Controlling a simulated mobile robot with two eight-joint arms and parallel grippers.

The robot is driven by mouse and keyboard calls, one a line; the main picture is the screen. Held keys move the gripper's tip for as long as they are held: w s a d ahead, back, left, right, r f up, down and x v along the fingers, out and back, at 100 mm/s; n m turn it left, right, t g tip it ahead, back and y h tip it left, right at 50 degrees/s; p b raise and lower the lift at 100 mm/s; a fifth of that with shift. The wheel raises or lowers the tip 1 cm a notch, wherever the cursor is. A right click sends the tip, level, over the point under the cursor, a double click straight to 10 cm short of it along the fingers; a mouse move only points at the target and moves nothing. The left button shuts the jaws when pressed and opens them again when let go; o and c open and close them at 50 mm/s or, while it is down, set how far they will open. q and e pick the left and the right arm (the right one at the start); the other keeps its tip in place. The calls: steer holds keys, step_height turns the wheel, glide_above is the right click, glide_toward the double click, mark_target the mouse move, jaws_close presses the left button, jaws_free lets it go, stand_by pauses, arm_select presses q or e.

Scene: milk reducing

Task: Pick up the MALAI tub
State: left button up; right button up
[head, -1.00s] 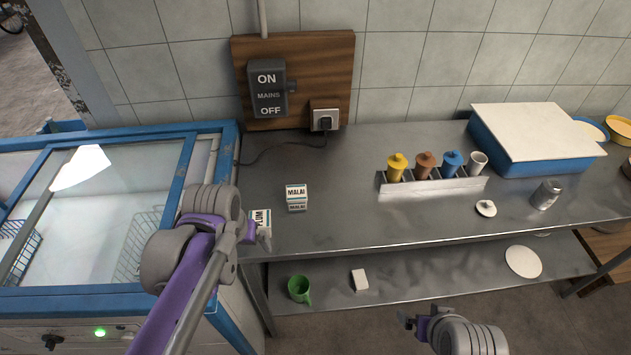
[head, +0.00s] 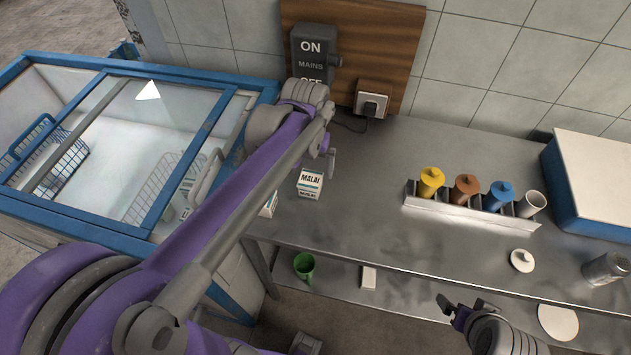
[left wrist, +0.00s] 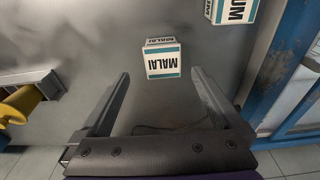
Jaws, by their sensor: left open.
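The MALAI tub (head: 311,183), a small white box with blue bands and black lettering, stands on the steel counter near its left end. In the left wrist view the MALAI tub (left wrist: 162,62) appears between and just beyond the fingertips. My left gripper (left wrist: 160,74) is open and empty, with one finger on each side of the tub in that picture. In the head view my left gripper (head: 329,158) is just above and right of the tub, partly hidden by its arm. My right gripper (head: 458,311) is in front of the counter, its jaws unclear.
A similar PLUM tub (head: 269,205) stands close left of the MALAI tub, partly behind my arm; it also shows in the left wrist view (left wrist: 232,9). A blue-framed freezer (head: 150,237) adjoins the counter. A rack of cups (head: 470,212) stands right. The counter between is clear.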

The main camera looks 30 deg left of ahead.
mark_target(310, 179)
arm_select(q)
steer(key=f, duration=0.5)
steer(key=w+f, duration=0.1)
steer(key=f, duration=0.2)
steer(key=shift+a+f, duration=0.2)
steer(key=shift+a, duration=0.15)
steer(key=c, duration=1.5)
